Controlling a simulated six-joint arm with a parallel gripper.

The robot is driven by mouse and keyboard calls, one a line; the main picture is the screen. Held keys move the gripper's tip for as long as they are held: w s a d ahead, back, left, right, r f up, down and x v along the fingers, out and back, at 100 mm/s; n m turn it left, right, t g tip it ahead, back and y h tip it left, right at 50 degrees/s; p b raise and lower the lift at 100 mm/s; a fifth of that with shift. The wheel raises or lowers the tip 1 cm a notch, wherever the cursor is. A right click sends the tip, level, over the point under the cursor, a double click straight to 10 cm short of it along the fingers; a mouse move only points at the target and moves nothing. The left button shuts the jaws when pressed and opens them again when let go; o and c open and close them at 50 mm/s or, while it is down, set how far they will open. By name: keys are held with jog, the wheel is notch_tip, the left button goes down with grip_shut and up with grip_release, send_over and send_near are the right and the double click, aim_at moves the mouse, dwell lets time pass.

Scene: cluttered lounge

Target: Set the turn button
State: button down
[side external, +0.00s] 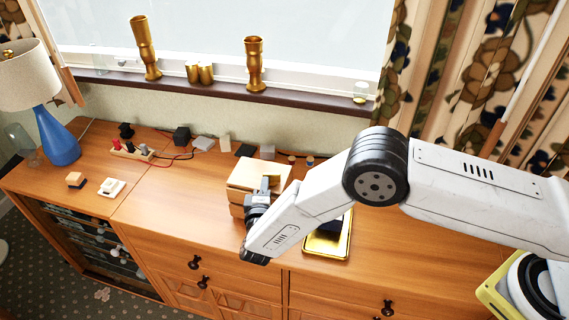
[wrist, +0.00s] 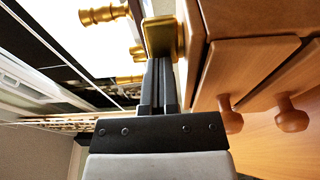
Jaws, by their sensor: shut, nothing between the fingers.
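A small wooden box (side external: 247,172) with drawers stands on the long wooden cabinet, in the middle of the side view. In the wrist view, the box (wrist: 245,65) is on the right, with round wooden knobs. A brass piece (wrist: 162,36), which looks like the turn button, sits against the box's edge. My gripper (wrist: 160,65) is shut and empty, its fingertips right at the brass piece. I cannot tell whether they touch. In the side view, my gripper (side external: 265,184) is at the box's front and hides part of it; the turn button cannot be made out there.
A gold tray (side external: 322,250) lies right of the box, partly behind my arm. A power strip (side external: 132,151), cables and small blocks lie behind and left. A blue lamp (side external: 60,142) stands far left. Brass cups (side external: 254,65) stand on the sill. The cabinet top (side external: 180,205) left of the box is clear.

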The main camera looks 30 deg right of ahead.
jog(key=v, duration=1.3)
jog(key=shift+s, duration=0.5)
jog(key=shift+w+d, duration=0.1)
